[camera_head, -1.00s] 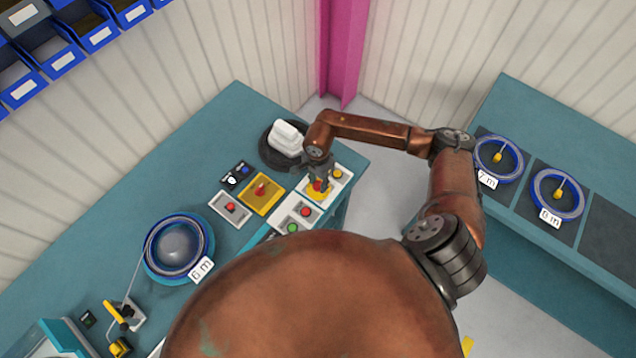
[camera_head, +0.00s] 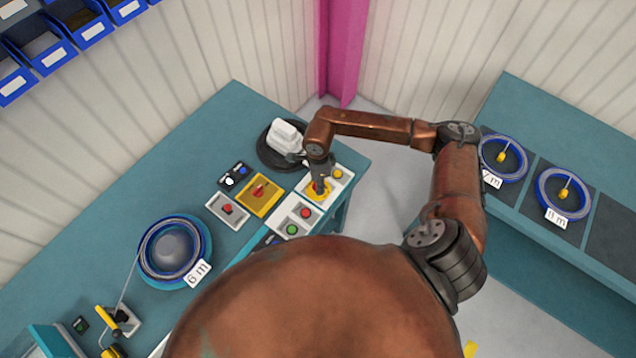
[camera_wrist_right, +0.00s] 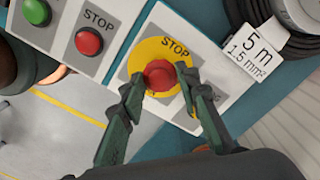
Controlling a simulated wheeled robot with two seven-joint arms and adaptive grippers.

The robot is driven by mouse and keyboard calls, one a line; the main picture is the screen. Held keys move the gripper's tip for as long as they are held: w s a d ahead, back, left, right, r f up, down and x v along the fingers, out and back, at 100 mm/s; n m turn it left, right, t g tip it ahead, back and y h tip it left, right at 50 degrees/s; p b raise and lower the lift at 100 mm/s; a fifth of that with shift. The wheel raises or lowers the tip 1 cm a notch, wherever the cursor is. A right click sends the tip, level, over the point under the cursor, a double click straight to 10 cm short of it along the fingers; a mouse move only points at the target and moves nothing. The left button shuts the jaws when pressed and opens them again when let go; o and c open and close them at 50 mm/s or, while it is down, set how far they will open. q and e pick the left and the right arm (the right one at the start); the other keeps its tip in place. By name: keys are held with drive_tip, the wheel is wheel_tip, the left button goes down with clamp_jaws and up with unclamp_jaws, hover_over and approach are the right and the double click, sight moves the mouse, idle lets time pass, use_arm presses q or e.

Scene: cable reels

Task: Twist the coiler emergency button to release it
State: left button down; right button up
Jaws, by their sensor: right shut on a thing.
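The coiler emergency button is a red mushroom knob (camera_wrist_right: 159,76) on a round yellow plate (camera_wrist_right: 150,55) marked STOP. It sits on a light control box near the right corner of the teal bench. My right gripper (camera_wrist_right: 158,80) is shut on the red button, with one finger on each side of it. In the head view the right gripper (camera_head: 320,183) comes down on the yellow plate from above and hides most of the button. Whether the button is pressed in or popped out cannot be told. My left gripper is not in view.
A box with a green button (camera_head: 291,230) and a red stop button (camera_head: 305,213) stands beside it. A yellow box with a red switch (camera_head: 260,193) is further left. A black cable coil (camera_head: 268,152) lies behind the gripper. A blue reel (camera_head: 172,250) is at left.

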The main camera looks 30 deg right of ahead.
idle(0.3)
drive_tip(key=o, duration=1.2)
drive_tip(key=shift+c, duration=0.2)
wheel_tip(320, 180, up, 12)
